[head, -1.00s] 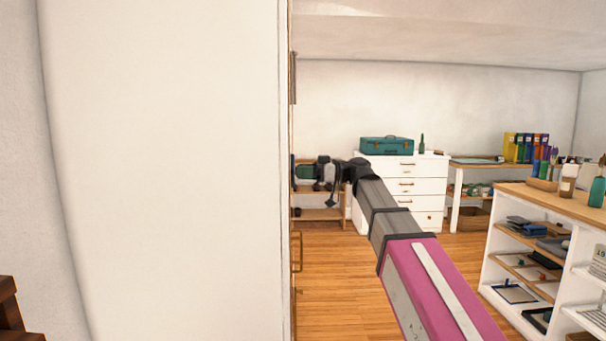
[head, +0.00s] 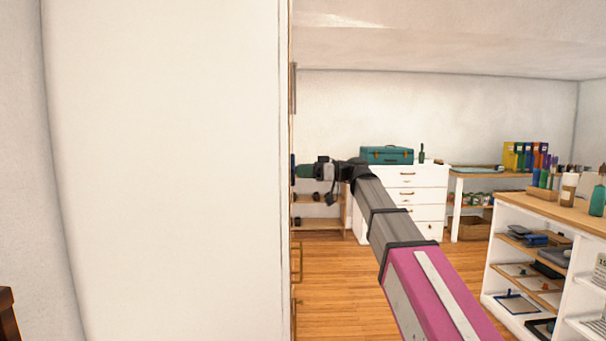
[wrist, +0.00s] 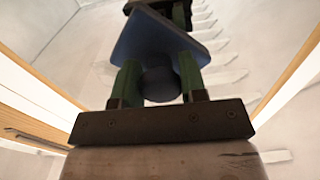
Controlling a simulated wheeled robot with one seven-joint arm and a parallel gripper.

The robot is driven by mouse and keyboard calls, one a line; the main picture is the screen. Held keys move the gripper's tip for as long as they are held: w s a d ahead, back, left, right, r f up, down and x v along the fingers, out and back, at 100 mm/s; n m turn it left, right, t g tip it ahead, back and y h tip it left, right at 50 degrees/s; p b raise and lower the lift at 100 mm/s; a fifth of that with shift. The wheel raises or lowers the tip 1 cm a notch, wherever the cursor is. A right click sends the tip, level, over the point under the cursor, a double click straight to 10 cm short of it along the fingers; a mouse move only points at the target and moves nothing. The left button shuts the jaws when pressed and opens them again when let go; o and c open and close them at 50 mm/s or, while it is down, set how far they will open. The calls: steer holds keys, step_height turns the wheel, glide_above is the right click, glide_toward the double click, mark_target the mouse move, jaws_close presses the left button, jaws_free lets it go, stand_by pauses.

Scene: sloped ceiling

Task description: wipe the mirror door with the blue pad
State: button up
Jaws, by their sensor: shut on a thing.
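My gripper (wrist: 158,82) is shut on the round knob of the blue pad (wrist: 150,38), its green fingers on either side. In the head view my gripper (head: 306,171) reaches left to the edge of the pale wall, with the dark blue pad (head: 293,168) at its tip. The mirror door (wrist: 240,52) fills the wrist view beyond the pad; its face is nearly edge-on in the head view. Pale streaks run up it beside the pad. A reflection of pad and gripper shows at the top; I cannot tell whether the pad touches the glass.
A large pale panel (head: 165,170) fills the left of the head view. A brass handle (head: 297,262) sticks out low by its edge. White drawers (head: 415,190) with a teal toolbox (head: 386,155) stand behind. A shelf unit (head: 530,205) is at right. Wooden floor between is clear.

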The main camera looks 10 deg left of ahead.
steer(key=w+a, duration=0.2)
steer(key=w, duration=0.5)
steer(key=shift+w, duration=0.4)
stand_by(0.5)
steer(key=shift+d, duration=0.1)
steer(key=shift+v, duration=2.95)
steer(key=shift+d, duration=0.1)
steer(key=v, duration=0.3)
steer(key=shift+s, duration=0.1)
